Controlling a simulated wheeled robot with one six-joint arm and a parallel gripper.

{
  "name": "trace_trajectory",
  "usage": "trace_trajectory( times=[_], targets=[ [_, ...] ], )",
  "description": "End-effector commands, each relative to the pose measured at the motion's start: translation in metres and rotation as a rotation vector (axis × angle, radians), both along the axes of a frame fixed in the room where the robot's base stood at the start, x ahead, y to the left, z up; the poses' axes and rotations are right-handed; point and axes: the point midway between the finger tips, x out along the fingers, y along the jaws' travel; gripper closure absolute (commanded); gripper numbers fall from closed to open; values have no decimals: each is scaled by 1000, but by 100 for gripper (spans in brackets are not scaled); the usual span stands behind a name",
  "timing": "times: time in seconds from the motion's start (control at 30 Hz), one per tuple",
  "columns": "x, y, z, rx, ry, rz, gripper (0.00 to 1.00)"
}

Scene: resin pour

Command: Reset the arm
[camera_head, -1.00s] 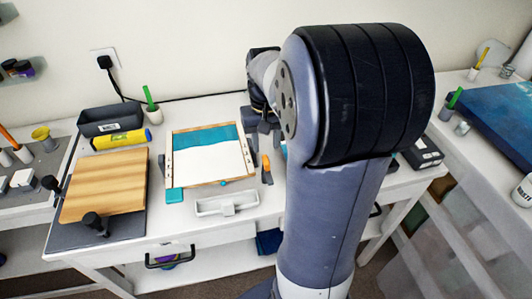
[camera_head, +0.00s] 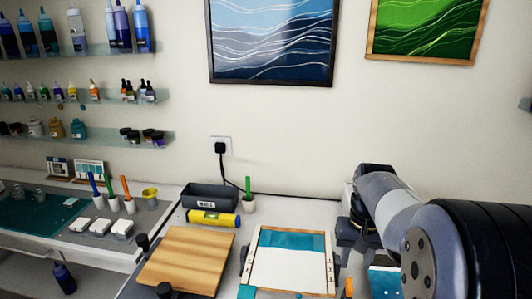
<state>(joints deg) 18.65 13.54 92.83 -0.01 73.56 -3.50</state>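My arm stands at the right of the head view, its big dark joint cut off by the right edge. The forearm reaches toward the wall, and its end with my gripper (camera_head: 357,228) points down over the back of the white table, right of a wooden frame (camera_head: 331,272) with a teal and white panel (camera_head: 290,264). The gripper's fingers are small, dark and partly hidden, so I cannot tell whether they are open or hold anything.
A wooden board (camera_head: 188,260) lies left of the frame. Behind it are a yellow level (camera_head: 213,218), a dark bin (camera_head: 208,196) and a white cup (camera_head: 248,205) with a green stick. Glass shelves with bottles (camera_head: 80,92) and two paintings (camera_head: 272,42) are on the wall.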

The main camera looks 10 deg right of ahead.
Motion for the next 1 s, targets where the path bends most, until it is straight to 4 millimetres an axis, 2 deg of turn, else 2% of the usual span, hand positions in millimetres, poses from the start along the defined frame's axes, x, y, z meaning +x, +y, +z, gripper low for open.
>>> trace_trajectory(
  times=[0.2, 0.47, 1.0],
  targets=[
    [-1, 0, -44, 2, 6, 0, 64],
    [-1, 0, -80, 1, 4, -1, 64],
    [0, 0, -80, 0, 1, -37, 64]
  ],
)
